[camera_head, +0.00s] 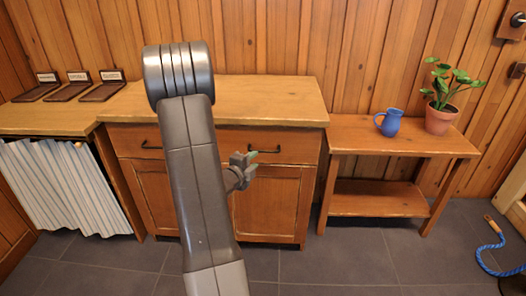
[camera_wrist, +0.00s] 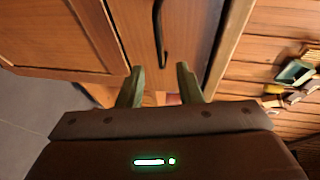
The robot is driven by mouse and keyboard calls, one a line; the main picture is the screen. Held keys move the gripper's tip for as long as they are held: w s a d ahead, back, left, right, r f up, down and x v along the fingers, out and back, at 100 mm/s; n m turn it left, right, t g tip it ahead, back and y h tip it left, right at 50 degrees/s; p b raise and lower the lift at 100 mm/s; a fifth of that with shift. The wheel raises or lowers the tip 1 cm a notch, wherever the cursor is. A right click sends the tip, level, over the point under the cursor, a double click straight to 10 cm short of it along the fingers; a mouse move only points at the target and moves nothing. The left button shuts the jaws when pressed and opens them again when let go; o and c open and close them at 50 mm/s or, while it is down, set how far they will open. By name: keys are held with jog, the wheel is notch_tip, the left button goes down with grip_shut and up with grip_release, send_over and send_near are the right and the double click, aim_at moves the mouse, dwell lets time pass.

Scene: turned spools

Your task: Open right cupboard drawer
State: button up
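The wooden cupboard (camera_head: 262,88) has two drawers side by side above two doors. The right drawer (camera_head: 296,146) looks closed, its front flush with the cupboard. Its dark bar handle (camera_head: 268,151) is partly hidden by my arm and gripper in the head view. In the wrist view the handle (camera_wrist: 158,32) runs up and down the picture on the drawer front (camera_wrist: 186,25). My gripper (camera_head: 246,160) is in front of the right drawer. In the wrist view my gripper (camera_wrist: 160,80) has its two fingers apart, with the handle's near end just beyond the gap. Nothing is held.
The left drawer's handle (camera_head: 150,147) shows beside my arm. A low table (camera_head: 400,145) at right bears a blue jug (camera_head: 388,123) and a potted plant (camera_head: 440,117). A striped curtain (camera_head: 65,185) hangs at left. A blue rope (camera_head: 490,255) lies at far right. Grey floor in front is clear.

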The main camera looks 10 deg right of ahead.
aim_at(265, 151)
jog(key=x, duration=1)
jog(key=shift+c, duration=0.2)
grip_shut()
